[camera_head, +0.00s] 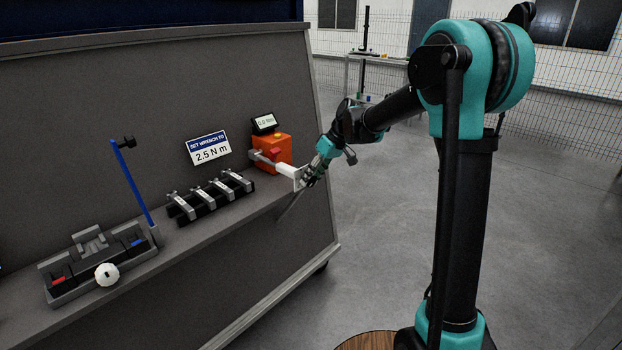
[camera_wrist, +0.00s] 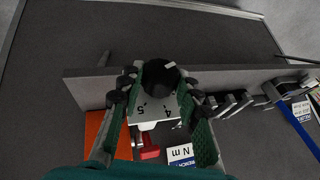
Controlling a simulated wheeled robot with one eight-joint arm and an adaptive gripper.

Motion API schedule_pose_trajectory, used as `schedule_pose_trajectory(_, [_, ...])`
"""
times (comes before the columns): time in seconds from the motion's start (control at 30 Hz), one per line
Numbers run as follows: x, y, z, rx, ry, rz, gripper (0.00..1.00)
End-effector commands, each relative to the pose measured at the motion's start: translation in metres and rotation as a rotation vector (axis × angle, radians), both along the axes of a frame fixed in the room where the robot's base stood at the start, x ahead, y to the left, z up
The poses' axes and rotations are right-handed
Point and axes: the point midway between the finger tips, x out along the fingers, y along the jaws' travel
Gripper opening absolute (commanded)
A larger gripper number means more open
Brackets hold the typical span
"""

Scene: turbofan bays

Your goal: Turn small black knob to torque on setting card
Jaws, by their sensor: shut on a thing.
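The small black knob (camera_wrist: 158,82) sits between the green-padded fingers of my gripper (camera_wrist: 161,95) in the wrist view, and the fingers are shut on its sides. A short white mark shows on the knob's upper right. The setting card (camera_head: 209,149) reads "SET WRENCH TO 2.5 N m".
A small display (camera_head: 265,122) above the tester appears to read 0.0 N m. A black rack with metal clips (camera_head: 208,195) stands left of the tester. Farther left are a grey tray (camera_head: 60,298) and an upright blue bar (camera_head: 132,182). Open floor lies right of the bench.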

Motion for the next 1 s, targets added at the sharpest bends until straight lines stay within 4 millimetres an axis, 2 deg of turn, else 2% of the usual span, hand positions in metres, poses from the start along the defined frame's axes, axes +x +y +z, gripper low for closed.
schedule_pose_trajectory(0.4, [0.0031,-0.0019,-0.0012,0.116,0.147,-0.001,0.04])
schedule_pose_trajectory(0.9, [0.0027,-0.0019,-0.0012,0.13,0.165,-0.001,0.04])
schedule_pose_trajectory(0.93, [0.0027,-0.0019,-0.0012,0.13,0.165,-0.001,0.36])
schedule_pose_trajectory(1.0, [0.0026,-0.002,-0.0013,0.129,0.166,-0.001,0.44])
